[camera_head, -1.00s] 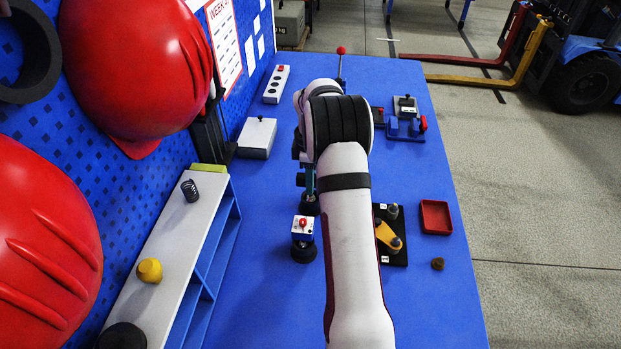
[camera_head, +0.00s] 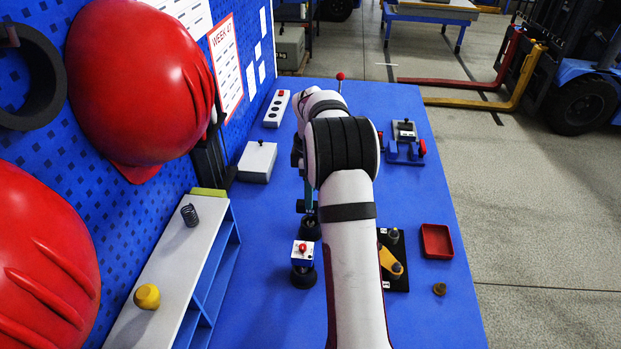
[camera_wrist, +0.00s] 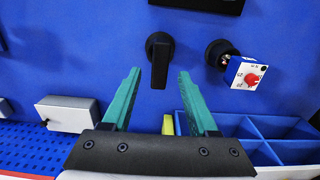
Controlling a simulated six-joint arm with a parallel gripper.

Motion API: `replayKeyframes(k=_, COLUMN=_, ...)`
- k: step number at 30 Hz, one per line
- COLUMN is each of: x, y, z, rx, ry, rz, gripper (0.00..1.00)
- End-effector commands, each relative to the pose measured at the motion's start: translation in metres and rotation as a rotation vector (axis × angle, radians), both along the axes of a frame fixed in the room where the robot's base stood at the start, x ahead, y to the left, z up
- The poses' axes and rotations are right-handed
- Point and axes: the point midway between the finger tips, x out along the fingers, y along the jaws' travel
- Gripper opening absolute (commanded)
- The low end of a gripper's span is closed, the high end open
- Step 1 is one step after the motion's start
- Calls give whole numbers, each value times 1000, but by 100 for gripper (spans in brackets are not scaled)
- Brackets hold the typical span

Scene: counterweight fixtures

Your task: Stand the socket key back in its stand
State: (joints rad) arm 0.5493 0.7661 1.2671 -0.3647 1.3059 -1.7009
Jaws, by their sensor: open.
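My gripper (camera_wrist: 160,100) is open, with nothing between its two teal fingers; in the head view (camera_head: 308,193) it is partly hidden by my arm. A black upright piece on a round base stands beyond the fingertips in the wrist view (camera_wrist: 160,58). It also shows just below the gripper in the head view (camera_head: 310,230). I cannot tell whether this is the socket key, its stand or both. Close beside it, a small white and blue box with a red knob (camera_wrist: 246,76) sits on a round black base (camera_head: 303,278). No other piece is clearly recognizable as the socket key.
A pale shelf (camera_head: 170,270) along the left holds a spring (camera_head: 190,215) and a yellow knob (camera_head: 147,296). A grey box (camera_head: 257,162) stands behind. At right are a black plate with a yellow lever (camera_head: 392,262), a red tray (camera_head: 436,241) and a brass piece (camera_head: 439,289).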

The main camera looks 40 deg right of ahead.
Motion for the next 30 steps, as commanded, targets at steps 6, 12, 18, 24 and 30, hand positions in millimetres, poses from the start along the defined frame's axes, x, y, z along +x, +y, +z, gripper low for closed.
replayKeyframes(k=6, x=0, y=0, z=56, rx=-2, ry=-2, rz=0, gripper=60)
replayKeyframes(k=12, x=0, y=0, z=74, rx=-1, ry=1, rz=1, gripper=60)
replayKeyframes(k=18, x=-12, y=44, z=98, rx=14, ry=-7, rz=-115, gripper=60)
replayKeyframes(k=24, x=-124, y=204, z=138, rx=88, ry=16, rz=-651, gripper=60)
replayKeyframes(k=30, x=-259, y=282, z=104, rx=124, ry=90, rz=-1128, gripper=60)
